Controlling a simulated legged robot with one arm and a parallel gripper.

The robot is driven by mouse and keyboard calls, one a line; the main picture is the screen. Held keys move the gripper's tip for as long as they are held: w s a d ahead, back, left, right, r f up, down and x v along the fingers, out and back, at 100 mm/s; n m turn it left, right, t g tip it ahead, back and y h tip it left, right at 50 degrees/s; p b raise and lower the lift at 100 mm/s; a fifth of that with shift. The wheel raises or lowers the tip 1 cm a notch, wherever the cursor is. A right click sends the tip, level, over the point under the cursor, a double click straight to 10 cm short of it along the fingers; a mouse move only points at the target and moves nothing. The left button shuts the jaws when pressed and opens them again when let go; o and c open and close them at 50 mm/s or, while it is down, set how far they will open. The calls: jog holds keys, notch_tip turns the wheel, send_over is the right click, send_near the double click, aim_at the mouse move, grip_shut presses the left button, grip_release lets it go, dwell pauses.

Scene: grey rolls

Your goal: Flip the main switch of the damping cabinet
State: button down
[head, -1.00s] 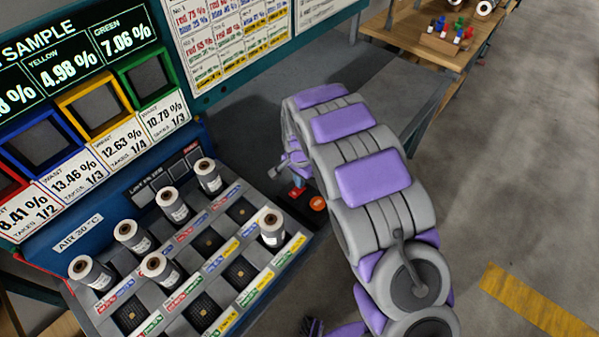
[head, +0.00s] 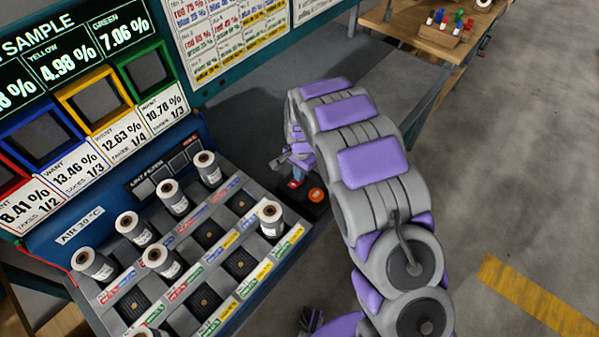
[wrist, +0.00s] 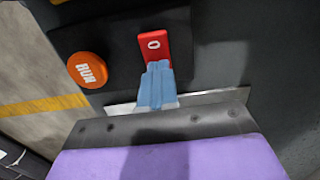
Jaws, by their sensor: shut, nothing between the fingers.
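The red switch (wrist: 153,45), marked "0", sits on a dark panel in the wrist view. My gripper (wrist: 158,68) is shut and empty, its blue fingertips covering the lower end of the red switch. I cannot tell whether they touch it. In the head view my gripper (head: 294,165) is at the right end of the cabinet (head: 60,237), close above the red switch (head: 295,184), which is mostly hidden. An orange button marked RUN (wrist: 87,70) is beside the switch; it also shows in the head view (head: 316,195).
Several grey-white rolls (head: 172,197) stand on the cabinet's sloped deck, left of my arm. Display boards with coloured frames (head: 92,100) rise behind. A wooden table (head: 430,40) with small coloured items is at the back right. The floor at right is clear.

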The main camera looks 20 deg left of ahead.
jog(key=shift+s+f, duration=0.25)
jog(key=shift+s, duration=0.2)
jog(key=shift+s+a+r, duration=0.2)
jog(key=shift+s+a, duration=0.05)
jog(key=shift+s, duration=0.25)
jog(key=shift+w+r+p, duration=0.1)
jog(key=shift+p, duration=0.2)
